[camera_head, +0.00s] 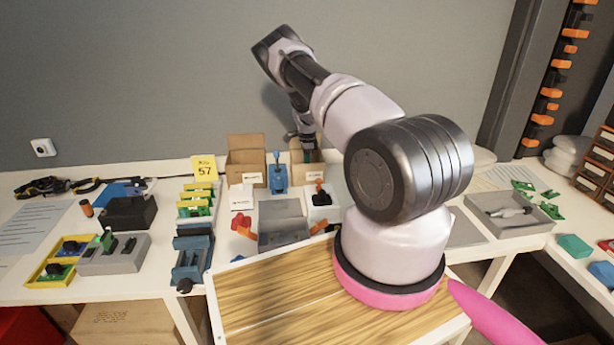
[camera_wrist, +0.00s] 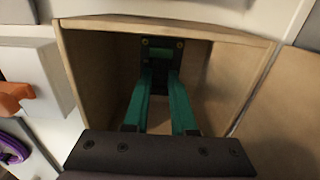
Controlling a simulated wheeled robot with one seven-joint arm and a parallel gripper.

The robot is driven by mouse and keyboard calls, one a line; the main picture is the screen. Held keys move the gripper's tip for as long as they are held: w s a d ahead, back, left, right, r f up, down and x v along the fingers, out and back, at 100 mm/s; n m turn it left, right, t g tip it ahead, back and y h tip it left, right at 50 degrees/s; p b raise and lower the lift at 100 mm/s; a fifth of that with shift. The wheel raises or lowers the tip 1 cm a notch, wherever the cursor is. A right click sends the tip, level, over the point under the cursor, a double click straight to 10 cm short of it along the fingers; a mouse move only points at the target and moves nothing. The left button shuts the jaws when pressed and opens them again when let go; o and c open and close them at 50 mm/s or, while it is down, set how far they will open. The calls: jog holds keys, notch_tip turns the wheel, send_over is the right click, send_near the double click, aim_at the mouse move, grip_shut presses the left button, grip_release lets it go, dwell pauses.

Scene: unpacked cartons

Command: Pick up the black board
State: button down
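A black board (camera_wrist: 162,46) with small gold-ringed holes and a green part on it is inside an open cardboard box (camera_wrist: 92,62) in the wrist view. My gripper (camera_wrist: 162,76) reaches down into this box. Its two green fingers are apart, with a gap between the tips, and the tips are close to the board. Whether they touch it is not clear. In the head view my gripper (camera_head: 306,152) is over the right-hand box (camera_head: 313,170) at the back of the table; the board cannot be seen there.
Another open cardboard box (camera_head: 246,162) and a blue device (camera_head: 277,173) stand to the left. A grey bin (camera_head: 282,222) is in front. A grey tray (camera_head: 510,220) lies to the right. The box walls surround my fingers closely. The wall is right behind the table.

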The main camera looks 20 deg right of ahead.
jog(key=shift+r, duration=0.1)
notch_tip(320, 180, up, 10)
dwell(0.5)
